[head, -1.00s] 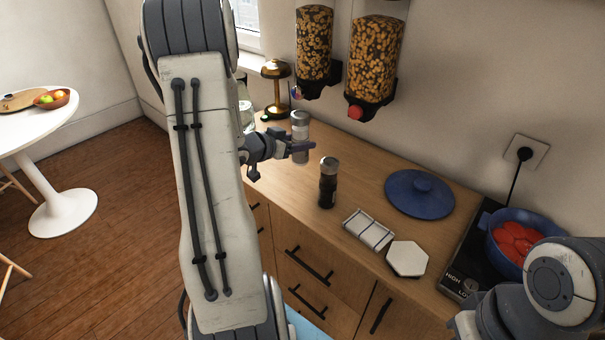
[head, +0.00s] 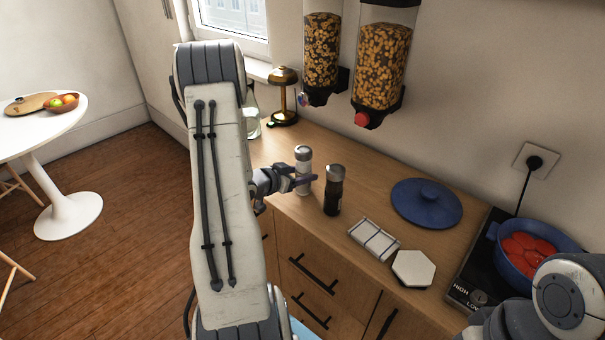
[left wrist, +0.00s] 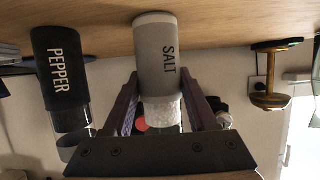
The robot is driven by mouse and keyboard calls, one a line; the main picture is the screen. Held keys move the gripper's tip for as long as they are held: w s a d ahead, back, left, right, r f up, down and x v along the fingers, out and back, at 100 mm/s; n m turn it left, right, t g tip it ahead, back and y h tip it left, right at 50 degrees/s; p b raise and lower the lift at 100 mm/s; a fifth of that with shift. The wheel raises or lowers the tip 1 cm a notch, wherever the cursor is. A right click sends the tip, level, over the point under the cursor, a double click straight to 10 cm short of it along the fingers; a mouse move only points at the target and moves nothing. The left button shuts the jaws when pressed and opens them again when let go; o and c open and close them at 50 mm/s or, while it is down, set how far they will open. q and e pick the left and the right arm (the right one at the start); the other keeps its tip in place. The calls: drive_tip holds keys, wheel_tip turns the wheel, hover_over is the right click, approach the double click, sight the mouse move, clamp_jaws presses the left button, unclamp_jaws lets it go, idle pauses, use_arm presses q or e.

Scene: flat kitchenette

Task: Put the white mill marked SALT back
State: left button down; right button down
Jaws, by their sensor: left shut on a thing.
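The white mill marked SALT (head: 304,166) has a grey top and is upright over the wooden counter, beside the dark pepper mill (head: 333,193). My left gripper (head: 302,184) is shut around it. In the left wrist view, which is upside down, the SALT mill (left wrist: 158,62) sits between the two fingers and the mill marked PEPPER (left wrist: 60,72) stands apart to its left. The salt mill's base is at or very near the counter; I cannot tell if it touches. My right gripper is out of view; only my right arm shows at lower right.
A white divided tray (head: 374,240), a white hexagonal plate (head: 413,269) and a blue lid (head: 426,204) lie right of the mills. A blue pot (head: 520,266) stands on a hot plate. A brass lamp (head: 284,98) stands behind. Dispensers (head: 380,65) hang above.

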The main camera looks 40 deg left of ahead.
use_arm(q)
drive_tip(key=shift+c, duration=1)
unclamp_jaws()
drive_tip(key=shift+s+r, duration=0.1)
drive_tip(key=shift+r, duration=0.1)
drive_tip(key=v, duration=1.1)
drive_tip(key=shift+s, duration=0.4)
drive_tip(key=shift+s, duration=0.1)
